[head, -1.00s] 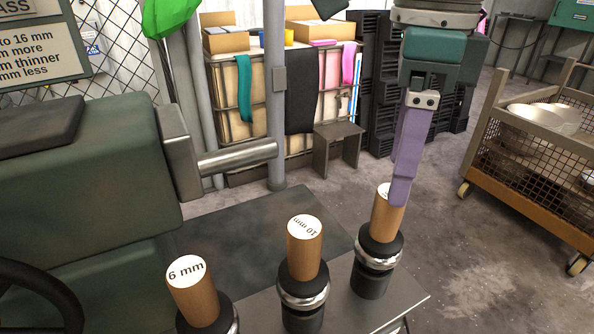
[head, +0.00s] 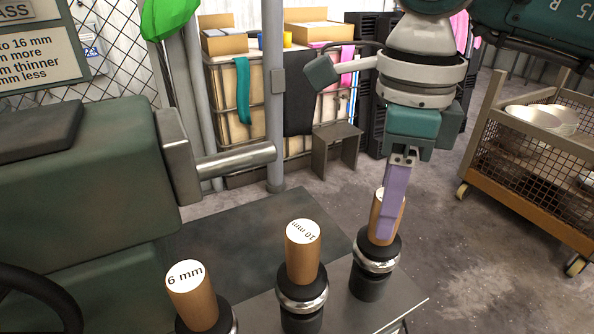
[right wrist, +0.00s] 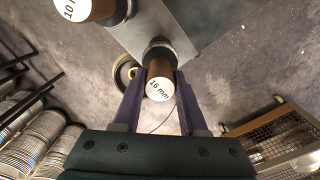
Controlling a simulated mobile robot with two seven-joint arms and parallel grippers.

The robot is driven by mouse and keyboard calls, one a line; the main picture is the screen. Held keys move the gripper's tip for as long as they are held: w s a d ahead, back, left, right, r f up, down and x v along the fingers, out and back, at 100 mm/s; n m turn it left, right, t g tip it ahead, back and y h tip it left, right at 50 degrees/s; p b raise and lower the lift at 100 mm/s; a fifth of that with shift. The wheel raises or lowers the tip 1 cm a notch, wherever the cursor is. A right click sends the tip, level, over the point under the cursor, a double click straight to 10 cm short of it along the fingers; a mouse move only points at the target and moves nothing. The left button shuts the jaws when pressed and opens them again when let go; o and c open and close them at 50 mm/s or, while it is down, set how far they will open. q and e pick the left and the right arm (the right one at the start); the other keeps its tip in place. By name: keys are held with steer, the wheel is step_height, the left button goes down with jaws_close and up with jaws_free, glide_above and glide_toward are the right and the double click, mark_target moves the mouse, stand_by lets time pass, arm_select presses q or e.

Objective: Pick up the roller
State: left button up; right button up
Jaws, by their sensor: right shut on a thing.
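Three rollers with wooden handles, black collars and metal rings stand upright on a grey metal surface. The right one (head: 377,264) is labelled 16 mm in the right wrist view (right wrist: 159,89). The middle roller (head: 303,245) reads 10 mm and the left roller (head: 192,295) reads 6 mm. My right gripper (head: 386,232) points down from above with its purple fingers at the sides of the 16 mm handle, shut on it. The fingers hide part of the handle in the head view. The roller still stands at its place on the surface. My left gripper is not in view.
A green machine (head: 80,190) with a metal shaft (head: 237,160) stands at the left. A mesh cart (head: 535,165) holding metal bowls is at the right. A small stool (head: 337,145) and a crate of boxes are behind. Floor right of the rollers is clear.

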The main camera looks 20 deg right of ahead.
jaws_close()
steer(key=shift+r, duration=0.1)
stand_by(0.8)
